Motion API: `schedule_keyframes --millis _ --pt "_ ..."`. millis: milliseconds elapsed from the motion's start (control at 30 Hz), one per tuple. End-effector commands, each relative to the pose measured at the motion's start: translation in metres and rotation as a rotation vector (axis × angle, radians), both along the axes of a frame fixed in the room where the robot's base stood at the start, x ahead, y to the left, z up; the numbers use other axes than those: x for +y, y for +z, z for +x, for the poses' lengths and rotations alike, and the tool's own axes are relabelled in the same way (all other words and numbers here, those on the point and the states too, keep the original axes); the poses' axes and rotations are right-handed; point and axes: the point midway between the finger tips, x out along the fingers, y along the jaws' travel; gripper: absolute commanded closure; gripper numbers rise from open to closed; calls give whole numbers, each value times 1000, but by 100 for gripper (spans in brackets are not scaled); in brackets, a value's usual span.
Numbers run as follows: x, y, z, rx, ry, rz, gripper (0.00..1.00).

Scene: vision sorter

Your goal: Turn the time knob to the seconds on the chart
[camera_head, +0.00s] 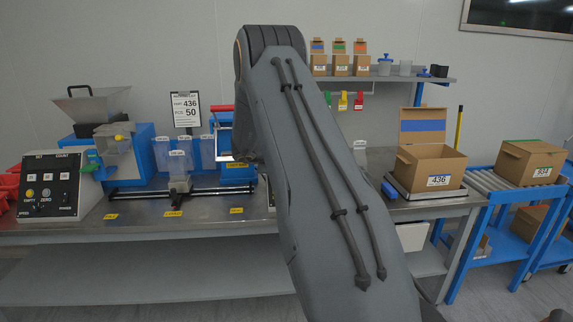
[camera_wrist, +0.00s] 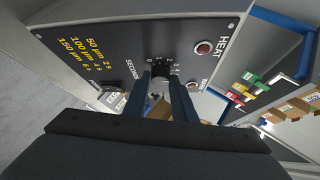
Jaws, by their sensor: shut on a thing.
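The time knob (camera_wrist: 160,67) is a dark round knob on a dark panel (camera_wrist: 120,40) in the wrist view, with small white scale marks around it and the word SECONDS beside it. My gripper (camera_wrist: 161,76) is shut on the knob, one finger on each side. Which mark the knob points at cannot be told. The chart (camera_wrist: 86,54) is yellow print on the same panel: 50 µm 2 s, 100 µm 4 s, 150 µm 6 s. In the head view my arm hides the knob, the chart and my gripper.
A red lamp (camera_wrist: 203,48) marked HEAT and another red button (camera_wrist: 192,85) sit near the knob. A sign (camera_head: 186,109) reads 436 and 50. An open carton (camera_head: 431,165) marked 436 stands on the bench's right. A control box (camera_head: 51,186) stands at the left.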

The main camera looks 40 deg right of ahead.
Motion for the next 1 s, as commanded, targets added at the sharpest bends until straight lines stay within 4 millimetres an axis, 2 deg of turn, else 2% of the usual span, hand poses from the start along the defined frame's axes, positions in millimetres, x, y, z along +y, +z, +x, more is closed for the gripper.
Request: schedule_keyframes --millis 100,133,233,600,1000 --pt "-2 -1 -2 1 -5 -2 98" --pt "-2 -1 -2 1 -5 -2 74" --pt "-1 0 -2 2 -3 -1 58" --pt "5 3 -1 0 2 -1 58" --pt "54 33 -13 0 0 -1 58"
